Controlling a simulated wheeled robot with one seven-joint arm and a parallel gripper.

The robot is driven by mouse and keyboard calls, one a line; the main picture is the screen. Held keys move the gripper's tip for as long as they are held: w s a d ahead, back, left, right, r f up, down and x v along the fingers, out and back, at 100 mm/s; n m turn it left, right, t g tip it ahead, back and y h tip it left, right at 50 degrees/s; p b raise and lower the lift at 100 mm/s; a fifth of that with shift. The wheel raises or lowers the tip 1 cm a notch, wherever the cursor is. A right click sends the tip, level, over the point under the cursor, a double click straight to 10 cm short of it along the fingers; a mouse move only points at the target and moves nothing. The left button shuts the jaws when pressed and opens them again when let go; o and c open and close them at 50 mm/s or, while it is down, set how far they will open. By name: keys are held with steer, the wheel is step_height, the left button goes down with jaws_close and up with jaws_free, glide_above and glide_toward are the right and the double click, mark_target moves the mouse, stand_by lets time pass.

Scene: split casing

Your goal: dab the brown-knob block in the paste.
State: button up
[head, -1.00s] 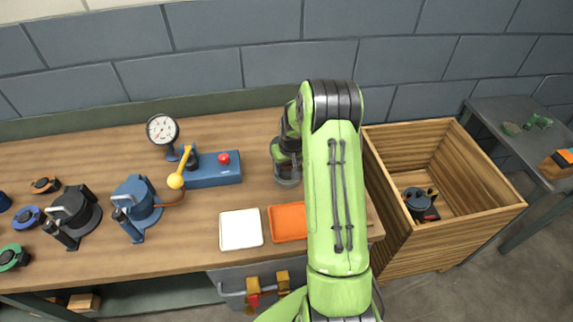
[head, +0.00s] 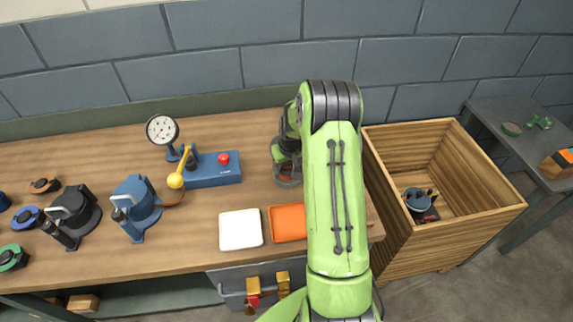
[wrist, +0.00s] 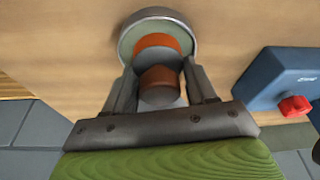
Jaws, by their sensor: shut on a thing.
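My gripper (wrist: 160,92) is shut on the brown-knob block, whose brown knob (wrist: 158,78) shows between the two fingers in the wrist view. A round pale-rimmed dish (wrist: 128,38) lies just beyond the fingertips, with an orange-brown patch (wrist: 157,42) inside it, seen past the knob. Whether the block touches the paste cannot be told. In the head view the dish (head: 288,180) stands on the bench beneath my gripper (head: 287,157), partly hidden by it and my arm.
A blue box with a red button (head: 223,158) and a yellow-ball lever (head: 175,181) stand left of the dish. A white tray (head: 240,243) and an orange tray (head: 288,237) lie in front. A wooden crate (head: 480,225) stands right of the bench.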

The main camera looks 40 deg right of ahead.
steer(key=shift+r+p, duration=2.1)
steer(key=shift+r, duration=1.45)
steer(key=shift+f, duration=0.1)
